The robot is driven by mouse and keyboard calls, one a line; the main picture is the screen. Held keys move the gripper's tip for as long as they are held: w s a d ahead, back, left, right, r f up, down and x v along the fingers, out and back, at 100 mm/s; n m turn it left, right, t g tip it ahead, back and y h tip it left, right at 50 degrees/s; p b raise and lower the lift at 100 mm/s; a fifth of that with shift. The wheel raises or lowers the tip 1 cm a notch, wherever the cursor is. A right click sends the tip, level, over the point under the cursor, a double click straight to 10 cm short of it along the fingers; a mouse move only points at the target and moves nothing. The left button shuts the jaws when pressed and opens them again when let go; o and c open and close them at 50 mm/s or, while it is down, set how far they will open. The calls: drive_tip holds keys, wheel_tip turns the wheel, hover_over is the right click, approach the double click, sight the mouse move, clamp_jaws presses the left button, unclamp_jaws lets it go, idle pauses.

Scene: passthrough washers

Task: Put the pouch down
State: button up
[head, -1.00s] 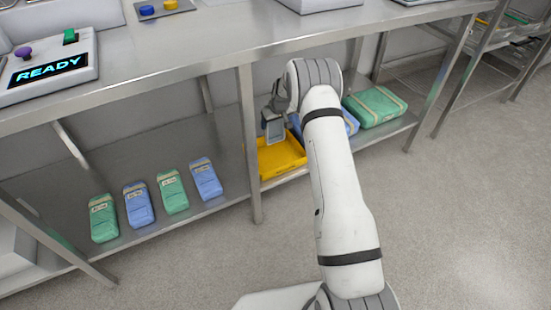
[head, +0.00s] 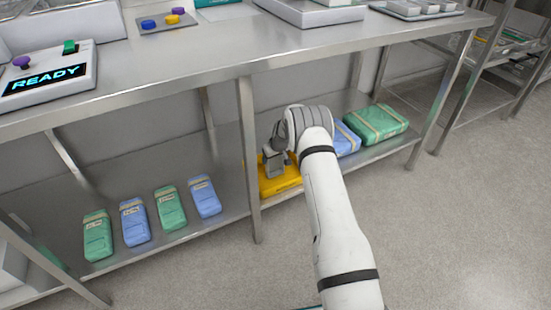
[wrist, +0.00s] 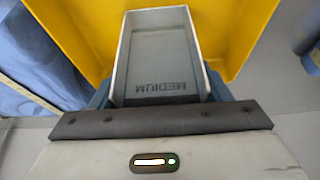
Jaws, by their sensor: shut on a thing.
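The pouch (wrist: 160,55) shows in the wrist view as a grey, pale-edged rectangular piece printed MEDIUM, with the word upside down. My gripper (wrist: 160,92) is shut on its near end, with a bluish finger partly showing at each side. The yellow tray (wrist: 75,25) lies behind and around the pouch in that view. In the head view, my gripper (head: 276,162) is low over the yellow tray (head: 286,188) on the lower shelf. The pouch is hard to separate from my gripper there. I cannot tell whether the pouch touches the tray floor.
A blue pack (head: 346,138) and a green pack (head: 377,124) lie right of the tray. Several green and blue packs (head: 170,208) lie on the shelf to the left, past a table leg (head: 249,160). The steel worktop (head: 200,72) overhangs the shelf.

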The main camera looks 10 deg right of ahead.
drive_tip(key=shift+f+b, duration=0.2)
drive_tip(key=shift+b, duration=0.1)
drive_tip(key=o, duration=0.9)
drive_tip(key=shift+r, duration=0.1)
drive_tip(key=shift+o, duration=0.2)
drive_tip(key=p+v, duration=0.4)
drive_tip(key=v, duration=0.8)
drive_tip(key=shift+s+r, duration=0.1)
drive_tip(key=shift+r, duration=0.05)
